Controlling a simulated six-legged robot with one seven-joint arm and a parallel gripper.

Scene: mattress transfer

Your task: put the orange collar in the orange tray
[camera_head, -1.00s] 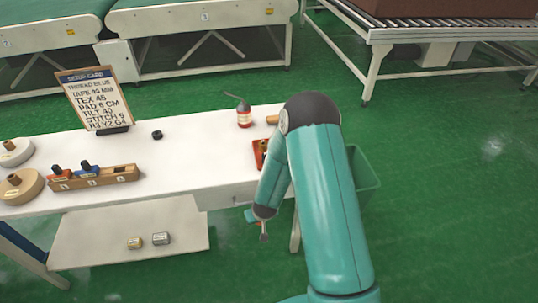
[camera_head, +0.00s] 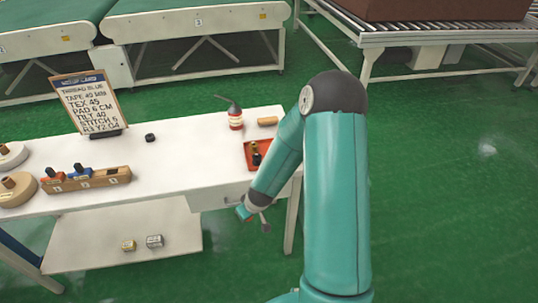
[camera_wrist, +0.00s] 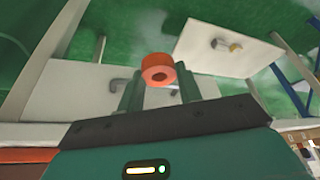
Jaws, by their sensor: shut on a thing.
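The collar is barely visible there. The orange tray (camera_head: 267,146) lies on the table's right end, partly hidden by my arm. A dark, small bottle-like thing stands in it.
A wooden rack (camera_head: 110,176), a setup card (camera_head: 86,100) and spools (camera_head: 16,188) are further left. A lower shelf (camera_head: 185,225) holds two small boxes. The table's middle is mostly clear.

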